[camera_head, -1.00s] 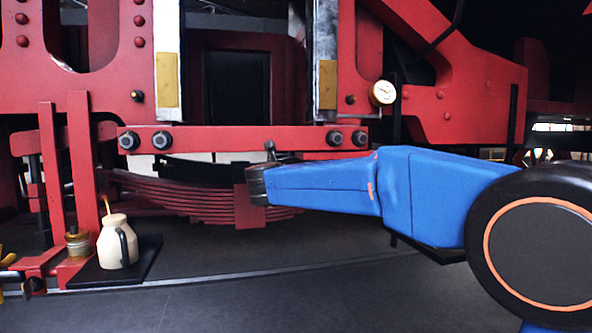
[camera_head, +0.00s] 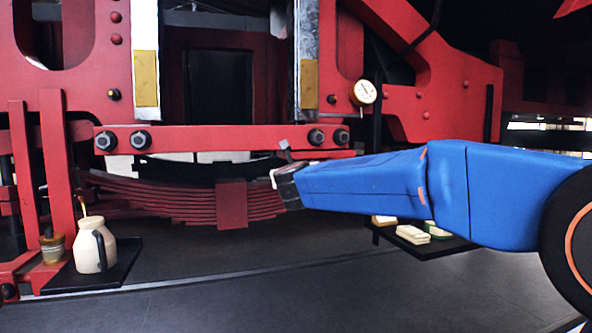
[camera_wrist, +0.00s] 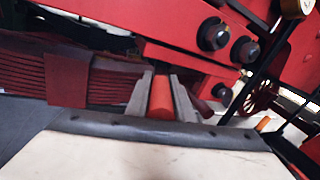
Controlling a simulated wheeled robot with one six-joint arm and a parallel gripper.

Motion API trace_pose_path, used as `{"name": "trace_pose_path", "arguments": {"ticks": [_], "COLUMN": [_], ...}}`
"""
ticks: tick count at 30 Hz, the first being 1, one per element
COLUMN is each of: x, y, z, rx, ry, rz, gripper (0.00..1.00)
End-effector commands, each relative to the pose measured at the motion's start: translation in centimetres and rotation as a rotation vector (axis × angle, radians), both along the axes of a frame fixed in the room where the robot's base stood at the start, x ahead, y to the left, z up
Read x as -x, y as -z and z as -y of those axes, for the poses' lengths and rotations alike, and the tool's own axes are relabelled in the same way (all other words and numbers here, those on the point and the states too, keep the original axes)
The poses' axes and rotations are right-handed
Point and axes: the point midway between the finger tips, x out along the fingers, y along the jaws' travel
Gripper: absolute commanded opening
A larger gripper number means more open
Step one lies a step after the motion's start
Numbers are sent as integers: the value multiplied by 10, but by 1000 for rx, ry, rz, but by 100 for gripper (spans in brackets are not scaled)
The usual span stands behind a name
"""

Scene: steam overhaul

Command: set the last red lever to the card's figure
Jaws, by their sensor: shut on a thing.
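My gripper (camera_head: 279,177) is in front of the red frame, just right of the leaf spring's centre block and below the bolted red bar. In the wrist view its two grey fingers (camera_wrist: 161,97) stand close together with a red-orange strip, seemingly the red lever (camera_wrist: 161,100), between them. The jaws are shut on it. The lever's pivot and far end cannot be made out. A small grey piece (camera_head: 286,146) sticks up above the gripper. No card with a readable figure can be made out.
The red bar (camera_head: 225,139) with dark bolts runs above the leaf spring (camera_head: 165,198). A round white gauge (camera_head: 364,92) is at upper right. A cream jug (camera_head: 93,248) stands on a dark tray at left. Pale blocks (camera_head: 412,234) lie on a shelf below my arm.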

Motion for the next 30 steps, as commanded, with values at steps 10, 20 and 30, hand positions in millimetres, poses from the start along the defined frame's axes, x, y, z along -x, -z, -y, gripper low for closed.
{"name": "trace_pose_path", "arguments": {"ticks": [10, 20, 30], "x": [0, 10, 72], "y": [0, -1, -1], "z": [0, -1, -3], "rx": [0, 0, -2], "ry": [0, 0, -2], "rz": [1, 1, 2], "gripper": [39, 39, 39]}}
